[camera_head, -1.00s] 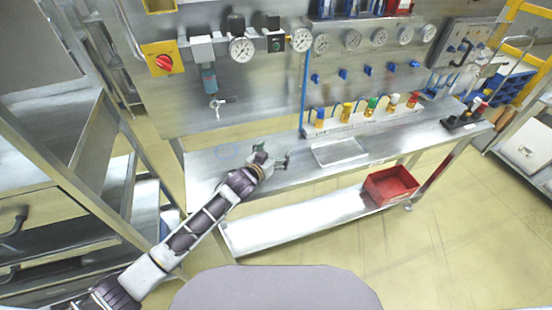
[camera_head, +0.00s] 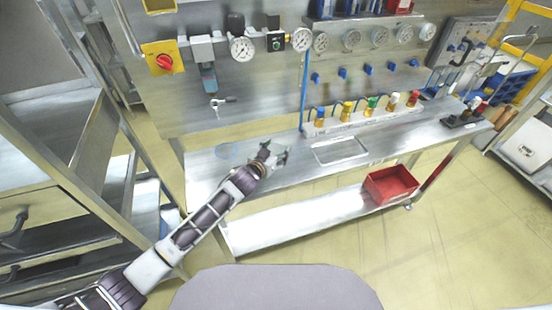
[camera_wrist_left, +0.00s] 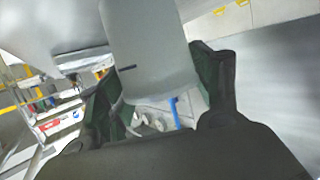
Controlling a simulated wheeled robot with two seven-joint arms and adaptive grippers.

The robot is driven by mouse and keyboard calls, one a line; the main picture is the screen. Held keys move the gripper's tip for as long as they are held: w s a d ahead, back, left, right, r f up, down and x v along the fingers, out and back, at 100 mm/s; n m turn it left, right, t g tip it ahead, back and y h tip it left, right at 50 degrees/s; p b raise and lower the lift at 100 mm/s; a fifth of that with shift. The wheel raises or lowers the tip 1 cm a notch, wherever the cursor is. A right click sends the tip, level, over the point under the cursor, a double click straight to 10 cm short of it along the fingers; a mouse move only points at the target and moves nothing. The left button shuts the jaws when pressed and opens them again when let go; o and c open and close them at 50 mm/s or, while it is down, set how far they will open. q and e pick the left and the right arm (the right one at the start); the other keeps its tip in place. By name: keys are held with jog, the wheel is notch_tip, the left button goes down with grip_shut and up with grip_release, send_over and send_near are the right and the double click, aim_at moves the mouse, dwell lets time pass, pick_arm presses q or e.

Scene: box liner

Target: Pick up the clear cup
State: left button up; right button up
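My left gripper (camera_head: 272,156) is just above or at the steel bench top, with its two fingers spread apart. In the left wrist view, a smooth grey, somewhat see-through cylinder (camera_wrist_left: 150,50) stands between the dark fingers (camera_wrist_left: 160,95); it looks like the clear cup. The fingers lie close along both its sides, but I cannot tell whether they press on it. In the head view the cup cannot be made out clearly at the gripper. My right gripper is not in view.
The steel bench (camera_head: 203,170) runs along a wall panel with gauges (camera_head: 241,49). A red bin (camera_head: 390,185) sits on the lower shelf. A metal rack stands at left.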

pick_arm(q)
jog(key=shift+c, duration=0.7)
notch_tip(320, 180, up, 10)
dwell(0.4)
jog(key=shift+r, duration=0.1)
dwell(0.4)
